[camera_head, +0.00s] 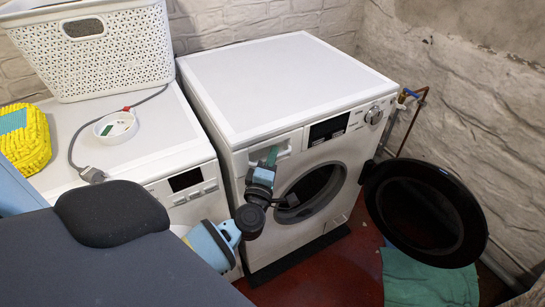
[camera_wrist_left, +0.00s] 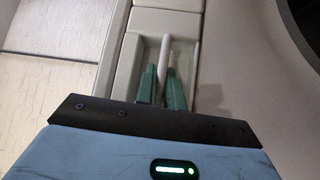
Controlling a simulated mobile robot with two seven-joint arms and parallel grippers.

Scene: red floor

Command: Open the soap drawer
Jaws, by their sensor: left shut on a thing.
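The white washing machine (camera_head: 285,80) stands in the middle of the head view with its round door (camera_head: 425,210) swung open to the right. The soap drawer (camera_head: 284,148) is at the upper left of its front panel. My left gripper (camera_head: 272,155) is at the drawer's recess, its green fingertips inside it. In the left wrist view the soap drawer's recess (camera_wrist_left: 182,26) shows a pale upright handle bar, and my left gripper (camera_wrist_left: 163,85) is shut on this handle, one finger on each side. The drawer appears flush with the panel. My right gripper is not in view.
A second white appliance (camera_head: 150,155) stands to the left, with a white basket (camera_head: 95,50), a yellow cloth (camera_head: 27,137) and a round white dish (camera_head: 116,127) on top. A teal towel (camera_head: 425,280) lies on the red floor below the open door.

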